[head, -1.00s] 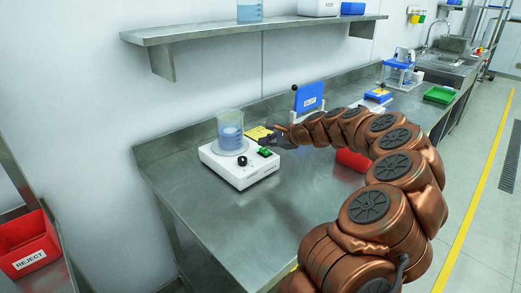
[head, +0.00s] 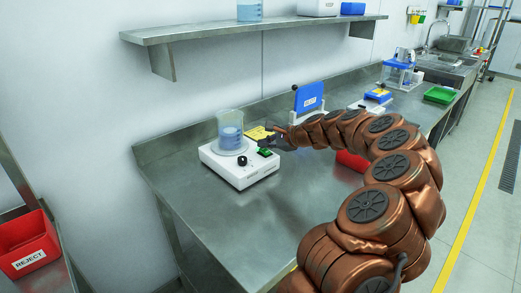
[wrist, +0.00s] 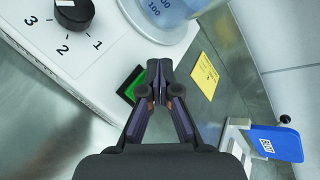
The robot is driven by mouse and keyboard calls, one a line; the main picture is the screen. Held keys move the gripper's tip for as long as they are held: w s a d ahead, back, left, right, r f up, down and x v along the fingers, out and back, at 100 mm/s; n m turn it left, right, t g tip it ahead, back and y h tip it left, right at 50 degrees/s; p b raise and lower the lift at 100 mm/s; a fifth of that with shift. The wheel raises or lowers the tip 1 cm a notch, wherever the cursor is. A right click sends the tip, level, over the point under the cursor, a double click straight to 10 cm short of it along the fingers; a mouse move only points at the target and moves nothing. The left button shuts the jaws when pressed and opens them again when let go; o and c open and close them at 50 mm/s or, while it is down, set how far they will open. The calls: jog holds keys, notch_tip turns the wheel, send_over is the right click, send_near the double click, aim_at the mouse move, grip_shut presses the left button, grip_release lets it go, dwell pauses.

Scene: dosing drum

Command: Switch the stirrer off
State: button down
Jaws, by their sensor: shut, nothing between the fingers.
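The white stirrer (head: 233,174) stands on the steel bench with a glass beaker (head: 230,127) of blue liquid on its plate. Its black knob (head: 242,160) is at the front, and its green rocker switch (head: 264,152) is at the right end of the panel. In the wrist view the knob (wrist: 73,12) is at upper left, with numbers beside it. The green switch (wrist: 134,84) is partly hidden behind my gripper (wrist: 158,76). My gripper is shut and empty, its fingertips just beside the switch; I cannot tell whether they touch anything. The switch's tilt is unclear.
A yellow note (wrist: 205,75) lies behind the stirrer. A red bin (head: 352,160) is partly hidden behind my arm. The bench front is clear.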

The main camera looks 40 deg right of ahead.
aim_at(268, 153)
jog(key=shift+f, duration=0.2)
jog(key=shift+r, duration=0.1)
dwell(0.4)
jog(key=shift+s+r+p, duration=0.2)
jog(key=shift+r+p, duration=0.35)
jog(key=shift+r, duration=0.2)
jog(key=shift+s+d+r+p, duration=0.1)
jog(key=shift+s+r+p, duration=0.1)
jog(key=shift+r+p, duration=0.45)
jog(key=shift+s+a+r+p, duration=0.1)
jog(key=shift+s+r+p, duration=0.25)
jog(key=shift+r, duration=0.65)
jog(key=shift+s+d+r+p, duration=0.1)
jog(key=shift+r+p, duration=0.45)
jog(key=shift+r, duration=0.25)
